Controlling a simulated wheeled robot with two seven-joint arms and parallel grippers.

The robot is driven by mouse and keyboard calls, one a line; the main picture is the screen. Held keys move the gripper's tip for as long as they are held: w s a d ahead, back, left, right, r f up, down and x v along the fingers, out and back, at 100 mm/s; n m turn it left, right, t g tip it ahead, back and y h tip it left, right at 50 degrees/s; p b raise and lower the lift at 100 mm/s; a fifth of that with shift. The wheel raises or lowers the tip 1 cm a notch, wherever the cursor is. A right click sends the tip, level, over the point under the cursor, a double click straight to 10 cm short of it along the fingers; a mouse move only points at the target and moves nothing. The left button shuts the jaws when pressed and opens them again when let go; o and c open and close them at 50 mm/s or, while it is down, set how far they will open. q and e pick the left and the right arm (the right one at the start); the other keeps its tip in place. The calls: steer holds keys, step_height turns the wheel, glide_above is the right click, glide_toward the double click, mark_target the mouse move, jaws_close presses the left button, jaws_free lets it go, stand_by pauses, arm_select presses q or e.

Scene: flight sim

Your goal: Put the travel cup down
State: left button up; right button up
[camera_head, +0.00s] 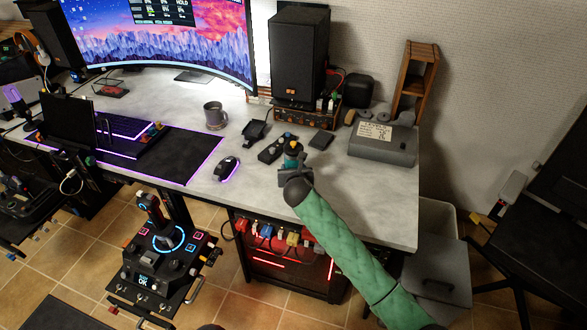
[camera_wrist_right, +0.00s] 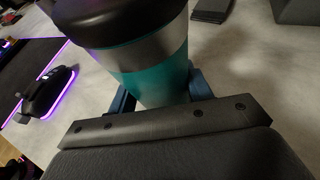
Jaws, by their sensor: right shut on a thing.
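The travel cup (camera_head: 292,160) is teal with a silver band and a dark lid. It shows large in the right wrist view (camera_wrist_right: 155,72), roughly upright, its base hidden behind my gripper. My right gripper (camera_head: 290,173) is shut on the cup, with a blue finger on either side of it in the wrist view (camera_wrist_right: 160,95). The cup is over the front right part of the desk (camera_head: 345,200); I cannot tell whether its base touches the top. My left gripper is not in view.
A black button controller (camera_head: 271,151) lies just left of the cup, and a lit mouse (camera_head: 226,168) farther left. A grey mug (camera_head: 214,116) stands behind the mouse. A grey box (camera_head: 382,146) is to the right. Bare desk lies right of my gripper, up to the right edge.

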steer(key=o, duration=1.3)
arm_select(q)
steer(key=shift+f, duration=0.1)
arm_select(e)
steer(key=shift+r, duration=0.1)
steer(key=shift+s+r, duration=0.1)
steer(key=shift+s, duration=0.2)
arm_select(q)
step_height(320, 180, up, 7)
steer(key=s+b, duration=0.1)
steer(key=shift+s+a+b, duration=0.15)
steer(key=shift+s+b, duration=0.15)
steer(key=shift+b, duration=0.05)
arm_select(e)
steer(key=v, duration=1.1)
steer(key=shift+s+r, duration=0.1)
steer(key=shift+r, duration=0.05)
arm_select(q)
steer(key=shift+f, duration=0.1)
